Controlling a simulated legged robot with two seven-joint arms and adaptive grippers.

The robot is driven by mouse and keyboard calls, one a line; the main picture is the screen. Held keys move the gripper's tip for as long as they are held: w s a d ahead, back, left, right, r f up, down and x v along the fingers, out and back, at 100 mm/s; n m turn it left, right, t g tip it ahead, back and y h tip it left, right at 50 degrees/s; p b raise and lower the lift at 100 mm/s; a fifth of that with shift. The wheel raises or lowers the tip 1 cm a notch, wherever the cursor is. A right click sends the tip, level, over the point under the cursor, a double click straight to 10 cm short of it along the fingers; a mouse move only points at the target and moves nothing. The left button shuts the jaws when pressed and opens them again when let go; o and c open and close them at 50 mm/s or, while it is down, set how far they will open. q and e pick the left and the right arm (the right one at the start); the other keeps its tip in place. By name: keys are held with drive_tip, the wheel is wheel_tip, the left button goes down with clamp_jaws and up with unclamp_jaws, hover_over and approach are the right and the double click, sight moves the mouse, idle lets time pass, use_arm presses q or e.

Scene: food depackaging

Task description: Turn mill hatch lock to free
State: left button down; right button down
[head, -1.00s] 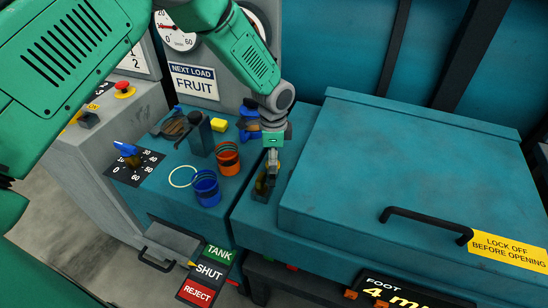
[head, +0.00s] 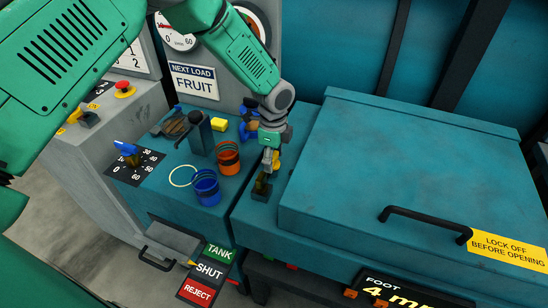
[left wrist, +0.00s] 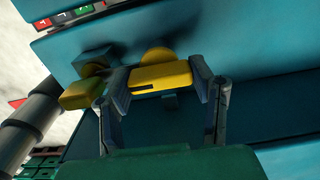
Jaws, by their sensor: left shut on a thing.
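The mill hatch (head: 410,160) is a closed teal lid with a black handle (head: 425,224) and a yellow "LOCK OFF BEFORE OPENING" label (head: 507,250). My left gripper (head: 269,160) points down at the small lock at the lid's left side. In the left wrist view its two fingers (left wrist: 163,88) are shut on a yellow lock handle (left wrist: 160,75), with a round yellow part behind it. A second yellow block (left wrist: 82,94) sits to the left on a dark mount. In the head view my gripper partly hides the lock. My right gripper is out of view.
A dial with a blue pointer (head: 128,149) and a black upright lever (head: 198,130) stand further left. A TANK/SHUT/REJECT panel (head: 208,271) is below.

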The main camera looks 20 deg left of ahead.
use_arm(q)
drive_tip(key=shift+w, duration=0.1)
drive_tip(key=c, duration=0.7)
unclamp_jaws()
drive_tip(key=shift+a, duration=0.1)
drive_tip(key=shift+r, duration=0.4)
wheel_tip(320, 180, up, 11)
drive_tip(key=shift+w, duration=0.1)
